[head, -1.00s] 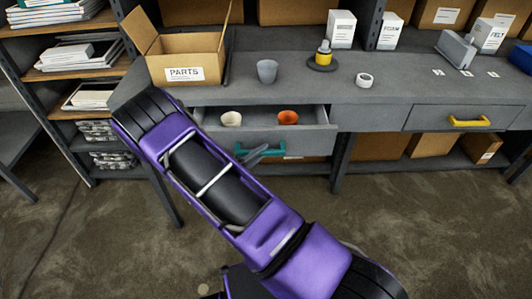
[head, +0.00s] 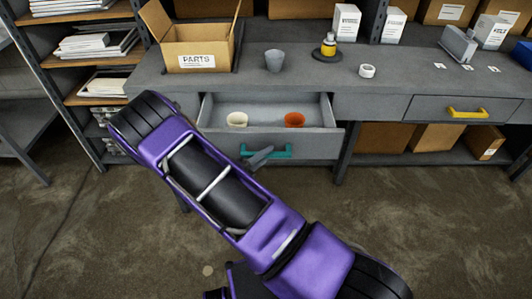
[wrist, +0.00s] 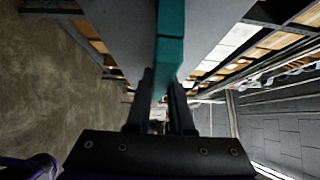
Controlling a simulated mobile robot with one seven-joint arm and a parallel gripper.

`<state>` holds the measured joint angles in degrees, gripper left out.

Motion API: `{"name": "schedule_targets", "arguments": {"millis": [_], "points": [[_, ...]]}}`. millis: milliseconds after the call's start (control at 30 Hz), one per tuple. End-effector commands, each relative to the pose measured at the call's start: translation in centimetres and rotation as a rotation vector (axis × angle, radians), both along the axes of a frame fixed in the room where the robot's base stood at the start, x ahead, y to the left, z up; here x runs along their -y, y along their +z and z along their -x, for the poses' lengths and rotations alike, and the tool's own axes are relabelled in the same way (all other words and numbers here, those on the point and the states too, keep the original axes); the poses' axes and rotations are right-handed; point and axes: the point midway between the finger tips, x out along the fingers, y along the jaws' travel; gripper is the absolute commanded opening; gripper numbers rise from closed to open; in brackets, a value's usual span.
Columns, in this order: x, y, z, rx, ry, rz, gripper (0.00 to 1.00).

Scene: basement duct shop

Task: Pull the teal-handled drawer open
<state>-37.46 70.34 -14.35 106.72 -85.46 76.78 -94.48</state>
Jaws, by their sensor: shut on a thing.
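The teal-handled drawer (head: 310,147) is pulled out from the grey workbench in the head view. A cream cup (head: 237,120) and an orange cup (head: 294,120) are inside it. Its teal handle (head: 276,153) is on the drawer front. My gripper (head: 262,157) is at the handle's left part, partly hidden by my purple arm. In the wrist view my gripper (wrist: 161,95) has its two dark fingers on either side of the teal handle (wrist: 170,50), shut on it.
An open PARTS box (head: 197,50), a grey cup (head: 274,61), a yellow-topped item (head: 328,46) and a tape roll (head: 367,71) stand on the bench (head: 420,80). A yellow-handled drawer (head: 425,108) at right is closed. The floor in front is clear.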

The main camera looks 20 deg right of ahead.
Motion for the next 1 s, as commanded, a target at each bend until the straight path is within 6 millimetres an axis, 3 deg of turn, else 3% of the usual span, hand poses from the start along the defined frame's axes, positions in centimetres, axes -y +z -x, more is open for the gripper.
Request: {"name": "schedule_targets", "arguments": {"millis": [333, 367, 500, 833, 1000], "points": [[-0.1, 0.0, 0.0, 0.001, 0.001, 0.000, 0.00], [-0.1, 0.0, 0.0, 0.001, 0.001, 0.000, 0.25], [-0.1, 0.0, 0.0, 0.001, 0.001, 0.000, 0.50], [-0.2, 0.0, 0.1, 0.000, 0.001, 0.000, 0.50], [-2.0, 0.0, 1.0, 0.001, 0.004, 0.000, 0.50]]}}
